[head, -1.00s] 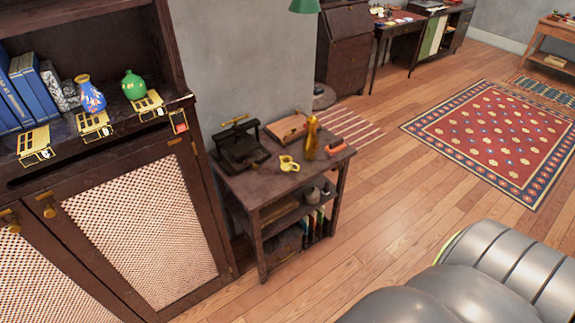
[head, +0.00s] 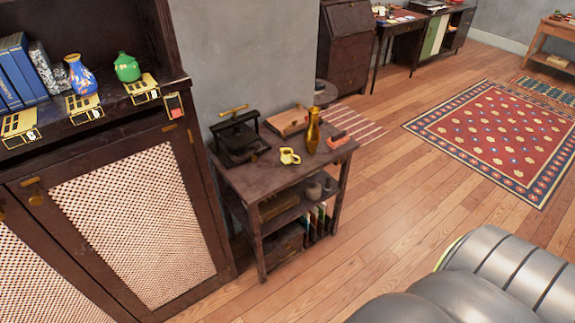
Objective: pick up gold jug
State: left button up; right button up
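A tall, slim gold vessel (head: 313,131), which looks like the gold jug, stands upright on the top of a small dark wooden side table (head: 262,177). It is near the table's back right part. A small yellow-gold piece (head: 289,156) with a loop or opening lies just left of it; I cannot tell exactly what it is. Neither of my grippers shows in the head view.
The table also bears a black press-like device (head: 238,137), a tan case (head: 288,121) and an orange-red item (head: 337,138). A dark cabinet (head: 195,205) stands close on the left. Wooden floor (head: 385,195) lies clear between.

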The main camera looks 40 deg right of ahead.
aim_at(286, 157)
jog(key=i+l, duration=0.1)
jog(key=l, duration=0.3)
jog(key=l+z, duration=0.1)
jog(key=l, duration=0.3)
jog(key=i+l, duration=0.15)
jog(key=l, duration=0.25)
jog(key=i+l+z, duration=0.1)
jog(key=l, duration=0.3)
